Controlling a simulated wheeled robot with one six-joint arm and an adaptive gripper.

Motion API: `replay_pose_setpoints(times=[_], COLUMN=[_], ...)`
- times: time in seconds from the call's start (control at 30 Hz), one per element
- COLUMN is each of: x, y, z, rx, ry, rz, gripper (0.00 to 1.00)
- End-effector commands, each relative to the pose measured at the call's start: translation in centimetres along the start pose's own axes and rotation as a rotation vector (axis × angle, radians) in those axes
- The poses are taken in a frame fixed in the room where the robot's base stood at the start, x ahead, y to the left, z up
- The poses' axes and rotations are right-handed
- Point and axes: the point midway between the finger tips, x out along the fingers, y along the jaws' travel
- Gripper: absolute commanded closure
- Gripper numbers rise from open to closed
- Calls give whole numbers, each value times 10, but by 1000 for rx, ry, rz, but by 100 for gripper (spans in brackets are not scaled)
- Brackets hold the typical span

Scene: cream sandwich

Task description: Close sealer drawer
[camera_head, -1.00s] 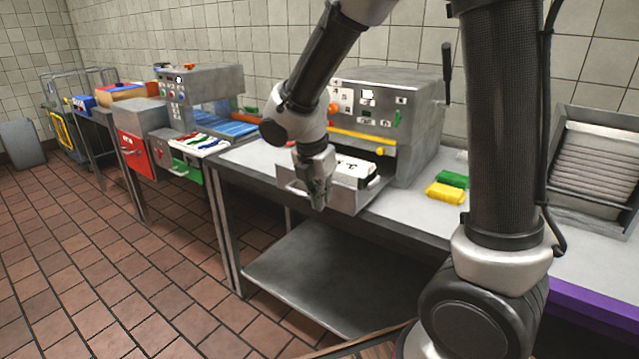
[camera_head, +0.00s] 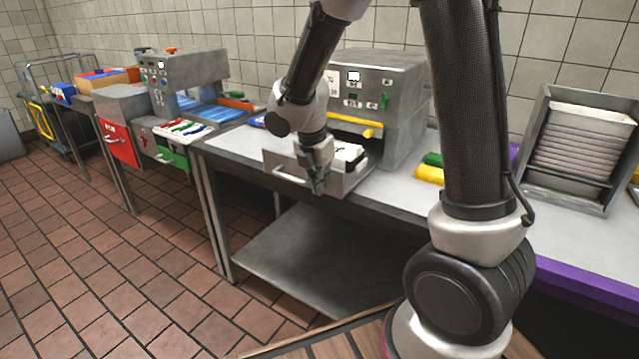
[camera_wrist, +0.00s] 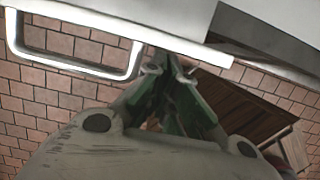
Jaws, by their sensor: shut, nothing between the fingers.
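The sealer (camera_head: 408,110) is a grey box machine on the steel table. Its grey drawer (camera_head: 287,170) stands out from the front, with a bar handle on its front panel. A white item with black marks (camera_head: 347,153) lies in the drawer, partly hidden by my gripper. My gripper (camera_head: 318,188) is shut and empty, pointing down at the drawer's front, right of the handle. In the wrist view, the fingertips (camera_wrist: 168,65) are together close to the drawer's pale front edge, and the handle (camera_wrist: 70,65) is at left. I cannot tell whether they touch the drawer.
Yellow and green blocks (camera_head: 430,174) lie right of the sealer. A slanted grey rack (camera_head: 580,150) stands at far right. A lower shelf (camera_head: 310,260) lies beneath the table (camera_head: 225,145). A second machine (camera_head: 190,80) stands left. The tiled floor at left is clear.

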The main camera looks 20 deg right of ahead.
Motion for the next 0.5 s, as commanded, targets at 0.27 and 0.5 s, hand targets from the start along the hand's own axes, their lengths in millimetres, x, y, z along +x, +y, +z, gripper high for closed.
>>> replay_pose_setpoints(times=[0.27,0.5], x=[9,24], y=[0,-1], z=[37,95], rx=[6,8], ry=[0,0], rz=[-1,-1], gripper=[100,100])
